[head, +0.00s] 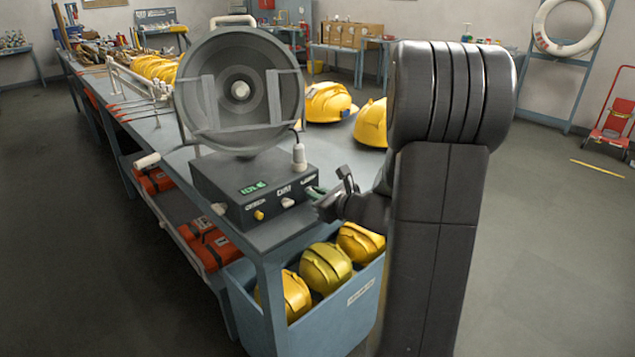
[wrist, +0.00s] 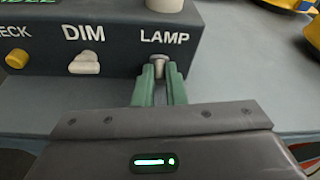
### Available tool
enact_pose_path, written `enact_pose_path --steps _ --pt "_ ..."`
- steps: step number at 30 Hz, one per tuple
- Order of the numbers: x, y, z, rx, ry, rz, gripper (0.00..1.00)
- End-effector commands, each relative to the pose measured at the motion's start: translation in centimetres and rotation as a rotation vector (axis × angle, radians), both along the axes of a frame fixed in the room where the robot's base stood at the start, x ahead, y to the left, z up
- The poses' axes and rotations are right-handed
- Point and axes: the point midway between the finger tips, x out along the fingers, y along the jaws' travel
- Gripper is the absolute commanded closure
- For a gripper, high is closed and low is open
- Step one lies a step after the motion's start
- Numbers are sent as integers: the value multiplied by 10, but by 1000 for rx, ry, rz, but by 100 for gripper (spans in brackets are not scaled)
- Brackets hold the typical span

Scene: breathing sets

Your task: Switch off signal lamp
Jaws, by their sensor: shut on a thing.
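The signal lamp (head: 205,110) is a large round dark lamp head that stands on a dark control box (head: 222,208) at the table's end. Its face looks grey, and I cannot tell whether it is lit. In the wrist view the box front carries a DIM switch (wrist: 84,62) and, under the LAMP label, a small metal switch (wrist: 159,62). My gripper (wrist: 159,80) has its green fingers closed on the sides of that LAMP switch. In the head view my gripper (head: 314,192) is at the box's right front corner, partly hidden by my arm.
A yellow knob (wrist: 17,57) sits left of DIM, and a green display (head: 254,187) glows on the box. Yellow helmets (head: 328,103) lie behind on the table. A blue bin (head: 345,310) of helmets stands below. Open floor (head: 560,270) lies to the right.

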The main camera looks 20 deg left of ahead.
Motion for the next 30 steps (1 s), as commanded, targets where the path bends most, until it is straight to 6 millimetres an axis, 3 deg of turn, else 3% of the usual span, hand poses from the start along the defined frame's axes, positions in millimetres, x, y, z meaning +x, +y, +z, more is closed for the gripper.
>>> enact_pose_path --steps 1,9,30 --pt "0 0 10 -27 13 1 100" --pt "0 1 17 -162 68 2 100" --pt "2 5 22 -443 182 2 100"
